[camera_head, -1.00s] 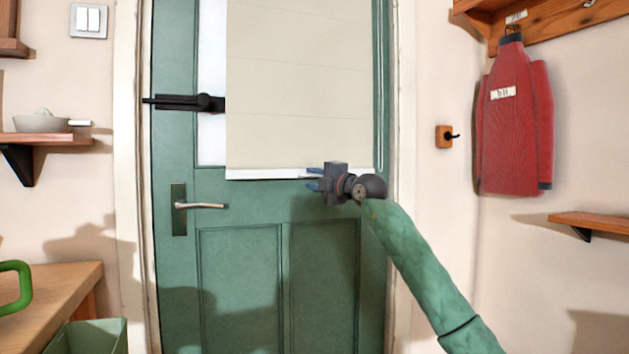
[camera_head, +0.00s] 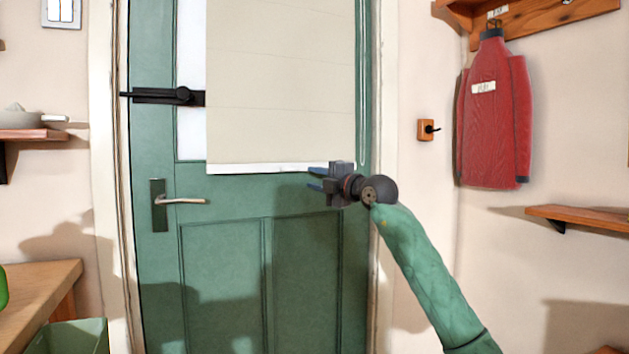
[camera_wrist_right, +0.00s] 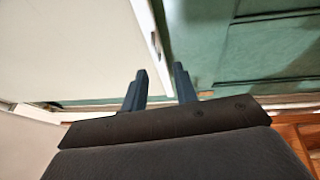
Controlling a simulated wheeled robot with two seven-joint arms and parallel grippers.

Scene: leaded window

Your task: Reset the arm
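My right gripper (camera_head: 316,179) is in front of the green door (camera_head: 225,280), just below the lower right part of the pale blind (camera_head: 285,80). Its two blue fingers point left and stand apart with nothing between them. In the right wrist view the fingers (camera_wrist_right: 160,85) are also apart and empty, with the blind's edge (camera_wrist_right: 150,30) and green door panels beyond. I cannot tell whether a finger touches the blind's white bottom bar (camera_head: 260,168). My left gripper is in neither view.
A door handle (camera_head: 182,200) and a black bolt (camera_head: 165,96) are on the door's left side. A red jacket (camera_head: 495,115) hangs at right above a small shelf (camera_head: 580,217). A wooden bench (camera_head: 35,290) and green bin (camera_head: 75,338) stand at lower left.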

